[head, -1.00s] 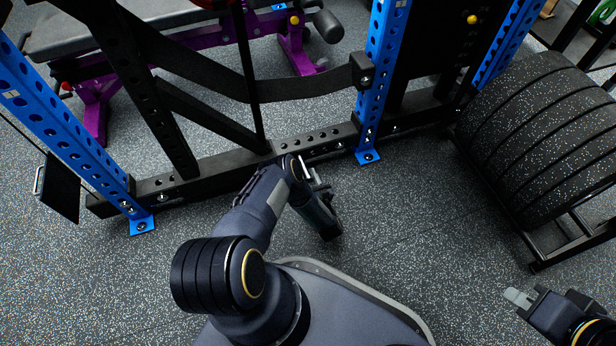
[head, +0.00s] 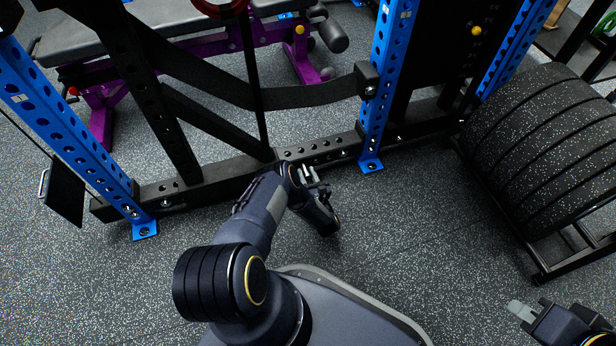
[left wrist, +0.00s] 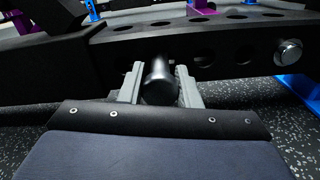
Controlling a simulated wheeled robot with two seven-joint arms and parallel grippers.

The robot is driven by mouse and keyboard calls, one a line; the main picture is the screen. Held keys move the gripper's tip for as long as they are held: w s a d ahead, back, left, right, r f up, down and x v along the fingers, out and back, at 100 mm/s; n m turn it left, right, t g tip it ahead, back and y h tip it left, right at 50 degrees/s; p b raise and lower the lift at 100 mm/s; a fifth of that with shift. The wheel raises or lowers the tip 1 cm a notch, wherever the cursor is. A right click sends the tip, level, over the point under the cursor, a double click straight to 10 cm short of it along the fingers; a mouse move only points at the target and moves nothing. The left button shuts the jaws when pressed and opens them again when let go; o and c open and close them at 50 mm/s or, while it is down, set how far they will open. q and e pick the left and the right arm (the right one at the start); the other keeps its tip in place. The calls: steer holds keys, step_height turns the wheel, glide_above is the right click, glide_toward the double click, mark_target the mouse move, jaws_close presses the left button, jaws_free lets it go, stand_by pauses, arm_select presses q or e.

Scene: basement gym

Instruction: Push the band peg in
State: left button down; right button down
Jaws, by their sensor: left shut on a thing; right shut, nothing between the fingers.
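My left gripper (head: 309,175) is at the rack's black bottom beam (head: 222,172), on its near side. In the left wrist view its two grey fingers (left wrist: 160,85) are shut on the black round band peg (left wrist: 158,88). The peg's rounded end faces the camera, and its far end points at the beam's side (left wrist: 228,42). The beam and the peg hide the far end, so I cannot tell how deep it sits. In the head view the peg is too small to make out. My right gripper (head: 521,311) is shut and empty above the floor at lower right.
Blue uprights (head: 385,75) stand at both sides of the beam. A black strap (head: 310,94) runs above it. Black weight plates (head: 540,135) stand on a rack at right. A purple-framed bench (head: 315,70) is behind. The floor (head: 430,220) in front is clear.

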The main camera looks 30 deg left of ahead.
arm_select(q)
steer(key=c, duration=1.1)
jaws_free()
steer(key=shift+w+a, duration=0.15)
steer(key=shift+a, duration=0.05)
steer(key=shift+o, duration=0.2)
steer(key=shift+d, duration=0.1)
steer(key=shift+s+d, duration=0.25)
steer(key=shift+d, duration=0.05)
steer(key=p+v, duration=0.2)
steer(key=v, duration=0.2)
steer(key=shift+s+d+r, duration=0.1)
steer(key=shift+v, duration=1)
steer(key=shift+s+d, duration=0.25)
steer(key=shift+d, duration=0.05)
